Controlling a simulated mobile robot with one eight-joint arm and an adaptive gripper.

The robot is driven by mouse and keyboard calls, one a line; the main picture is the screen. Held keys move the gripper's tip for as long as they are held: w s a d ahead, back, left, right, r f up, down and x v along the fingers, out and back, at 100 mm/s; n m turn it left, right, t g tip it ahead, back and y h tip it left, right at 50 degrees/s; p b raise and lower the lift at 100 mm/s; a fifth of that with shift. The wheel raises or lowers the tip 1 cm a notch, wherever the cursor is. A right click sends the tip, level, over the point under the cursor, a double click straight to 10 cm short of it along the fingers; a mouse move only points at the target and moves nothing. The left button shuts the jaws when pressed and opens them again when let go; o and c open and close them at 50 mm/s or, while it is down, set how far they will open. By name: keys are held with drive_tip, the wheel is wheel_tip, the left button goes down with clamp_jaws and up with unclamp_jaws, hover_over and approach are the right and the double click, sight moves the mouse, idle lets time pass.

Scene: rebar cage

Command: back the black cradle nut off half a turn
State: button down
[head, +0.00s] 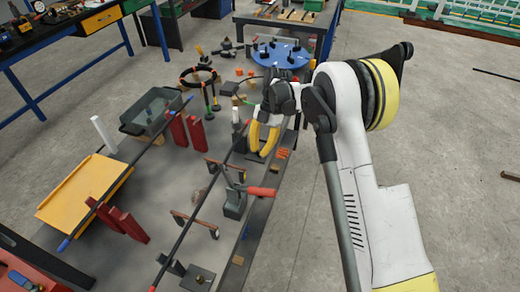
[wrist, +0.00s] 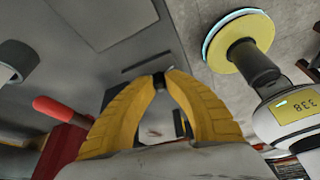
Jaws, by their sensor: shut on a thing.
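My gripper (head: 262,150) has yellow fingers and reaches down over the grey workbench, beside a long dark bar (head: 205,192). In the wrist view my gripper (wrist: 160,78) has its fingertips brought together on a small black piece (wrist: 159,83), which appears to be the black cradle nut. Only a little of it shows between the tips. In the head view the fingers hide it, so I cannot tell how it is turned or seated.
A toggle clamp with a red handle (head: 262,191) stands close in front of my gripper. Red posts (head: 187,131), an orange tray (head: 82,190), a dark bin (head: 155,112) and a blue round plate (head: 281,53) stand around. Concrete floor (head: 440,130) lies open on the right.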

drive_tip(key=shift+n, duration=0.6)
drive_tip(key=c, duration=1.4)
unclamp_jaws()
